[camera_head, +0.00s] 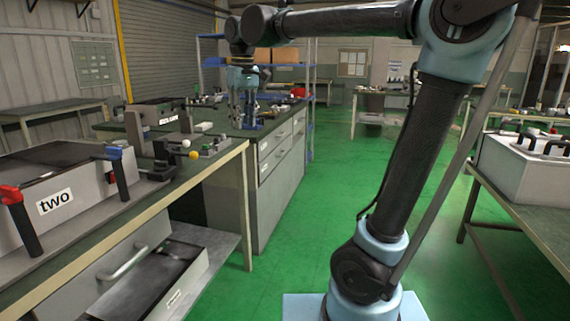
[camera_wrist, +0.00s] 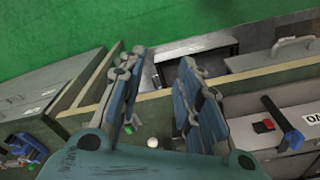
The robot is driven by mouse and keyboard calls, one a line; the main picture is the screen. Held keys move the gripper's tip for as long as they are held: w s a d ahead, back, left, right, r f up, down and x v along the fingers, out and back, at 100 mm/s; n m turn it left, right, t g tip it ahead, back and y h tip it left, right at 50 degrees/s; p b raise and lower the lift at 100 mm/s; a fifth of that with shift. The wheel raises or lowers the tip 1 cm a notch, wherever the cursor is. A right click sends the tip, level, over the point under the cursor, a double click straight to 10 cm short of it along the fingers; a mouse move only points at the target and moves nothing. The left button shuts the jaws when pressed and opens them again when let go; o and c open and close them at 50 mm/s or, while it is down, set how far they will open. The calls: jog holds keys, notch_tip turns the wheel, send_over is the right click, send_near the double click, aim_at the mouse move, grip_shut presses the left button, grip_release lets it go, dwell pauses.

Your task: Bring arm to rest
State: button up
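My arm rises on the right of the head view, with its upper link reaching left across the top. My gripper (camera_head: 246,118) hangs from it, fingers down, in front of or over the dark-topped cabinet (camera_head: 285,150). I cannot tell its exact height above the top. In the wrist view my gripper (camera_wrist: 163,58) has its two blue-grey fingers apart, with a clear gap. Nothing shows held between them.
Another table (camera_head: 540,190) stands right. Green floor (camera_head: 300,240) is clear between.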

jog(key=s+d+f+m, duration=0.1)
jog(key=d+f, duration=0.2)
jog(key=d, duration=0.3)
jog(key=d+f+m, duration=0.1)
jog(key=d+f, duration=0.2)
jog(key=d, duration=0.2)
jog(key=s+d+f+m, duration=0.2)
jog(key=s+d+f, duration=0.3)
jog(key=d+f, duration=0.2)
jog(key=s+d+f+m+t, duration=0.1)
jog(key=s+d+f, duration=0.4)
jog(key=f, duration=0.5)
jog(key=s+d+f+m, duration=0.3)
jog(key=s+d+f, duration=0.2)
jog(key=d+f, duration=0.3)
jog(key=shift+d+f+m+h, duration=0.2)
jog(key=shift+d+m+h, duration=0.1)
jog(key=shift+d, duration=0.2)
jog(key=shift+w+f, duration=0.2)
jog(key=shift+w, duration=0.3)
jog(key=shift+c, duration=0.3)
